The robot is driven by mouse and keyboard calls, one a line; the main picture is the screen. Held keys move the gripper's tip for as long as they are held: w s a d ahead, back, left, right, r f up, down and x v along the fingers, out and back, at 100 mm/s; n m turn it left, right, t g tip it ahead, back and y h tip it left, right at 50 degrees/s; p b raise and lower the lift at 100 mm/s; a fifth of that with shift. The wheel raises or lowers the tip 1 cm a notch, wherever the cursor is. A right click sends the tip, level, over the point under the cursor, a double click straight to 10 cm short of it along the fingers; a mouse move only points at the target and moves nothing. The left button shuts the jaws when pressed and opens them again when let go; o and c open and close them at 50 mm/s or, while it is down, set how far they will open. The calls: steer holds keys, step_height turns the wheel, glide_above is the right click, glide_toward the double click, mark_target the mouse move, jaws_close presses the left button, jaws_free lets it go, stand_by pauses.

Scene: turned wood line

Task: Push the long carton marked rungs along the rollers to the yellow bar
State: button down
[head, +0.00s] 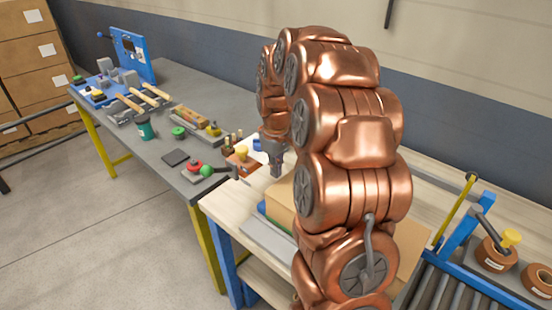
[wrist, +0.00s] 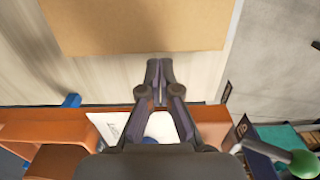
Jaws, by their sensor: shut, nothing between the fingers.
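A brown cardboard carton (head: 281,205) lies on the pale wooden bench, largely hidden behind my copper arm. Cardboard also shows right of the arm (head: 412,252); I cannot tell if it is the same carton. No marking is readable. The rollers (head: 437,292) are at the lower right, with a slanted yellow bar (head: 455,208) beside the blue frame. My gripper (head: 276,172) points down at the carton's far left end, shut and empty. In the wrist view its closed fingertips (wrist: 159,68) are just short of the edge of a plain cardboard face (wrist: 140,25); contact cannot be told.
An orange-brown bin (wrist: 55,128) lies under my gripper in the wrist view. Stacked boxes (head: 30,60) are at the far left.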

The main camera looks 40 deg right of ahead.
steer(key=shift+f+p, duration=0.8)
steer(key=shift+f, duration=1.85)
